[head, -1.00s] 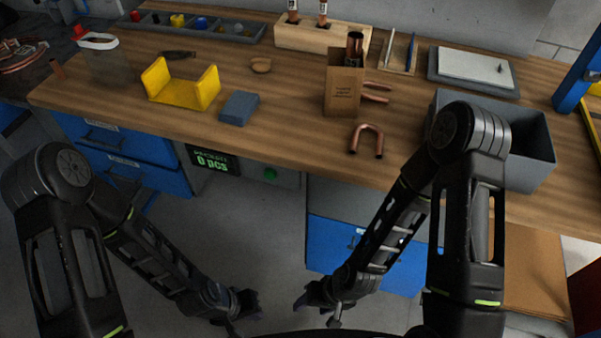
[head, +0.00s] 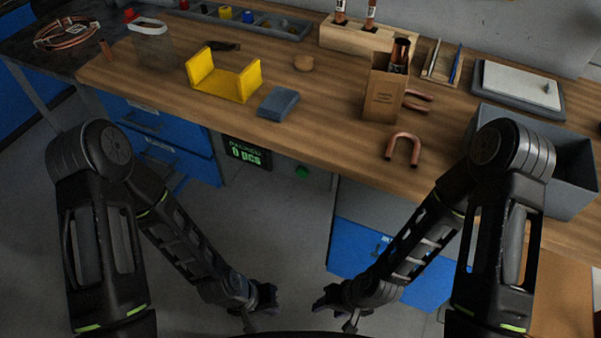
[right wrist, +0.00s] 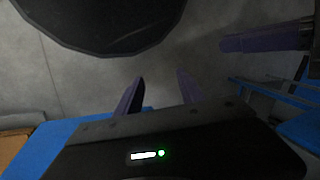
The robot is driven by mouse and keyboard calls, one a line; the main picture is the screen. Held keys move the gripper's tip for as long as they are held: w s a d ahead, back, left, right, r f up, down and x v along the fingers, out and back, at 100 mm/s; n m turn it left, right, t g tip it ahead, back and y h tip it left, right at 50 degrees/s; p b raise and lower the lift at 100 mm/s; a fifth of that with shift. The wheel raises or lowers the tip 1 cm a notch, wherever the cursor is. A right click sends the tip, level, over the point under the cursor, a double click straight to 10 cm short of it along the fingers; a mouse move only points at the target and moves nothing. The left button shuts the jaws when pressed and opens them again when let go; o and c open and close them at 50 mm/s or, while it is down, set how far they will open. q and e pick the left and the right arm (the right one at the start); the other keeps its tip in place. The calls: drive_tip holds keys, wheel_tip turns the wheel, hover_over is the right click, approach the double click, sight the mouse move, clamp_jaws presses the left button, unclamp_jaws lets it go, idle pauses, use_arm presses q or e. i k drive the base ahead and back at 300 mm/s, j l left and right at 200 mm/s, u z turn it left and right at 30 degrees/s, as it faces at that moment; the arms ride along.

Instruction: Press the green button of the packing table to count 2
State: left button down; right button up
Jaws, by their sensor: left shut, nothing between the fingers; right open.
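The green button (head: 302,171) is on the grey front panel under the edge of the packing table (head: 330,150). The counter display (head: 247,152) to its left reads 0 pcs. My left gripper (head: 272,297) is shut and empty, low in front of the table, well below the button and apart from it. My right gripper (head: 322,298) is open and empty at about the same height, to the right of the left one. Its two spread fingers (right wrist: 160,90) show in the right wrist view with nothing between them. The button is not seen in the right wrist view.
A yellow holder (head: 225,80), a blue-grey block (head: 278,103), a cardboard box (head: 383,92), a copper U-tube (head: 403,148) and a grey bin (head: 570,160) are on the tabletop. Blue drawers (head: 165,145) stand left of the button panel. Floor space in front is free.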

sight(302, 172)
drive_tip(key=j+z, duration=0.15)
drive_tip(key=z, duration=0.2)
drive_tip(key=j+z, duration=0.2)
drive_tip(key=z, duration=0.15)
drive_tip(key=j+z, duration=0.15)
drive_tip(key=z, duration=0.2)
drive_tip(key=j+z, duration=0.1)
drive_tip(key=j, duration=0.35)
drive_tip(key=k+j+z, duration=0.1)
drive_tip(key=j, duration=0.3)
drive_tip(key=k+j+z, duration=0.1)
drive_tip(key=j, duration=0.3)
drive_tip(key=k+j+z, duration=0.1)
drive_tip(key=j, duration=0.35)
drive_tip(key=k+j+z, duration=0.1)
drive_tip(key=j, duration=0.3)
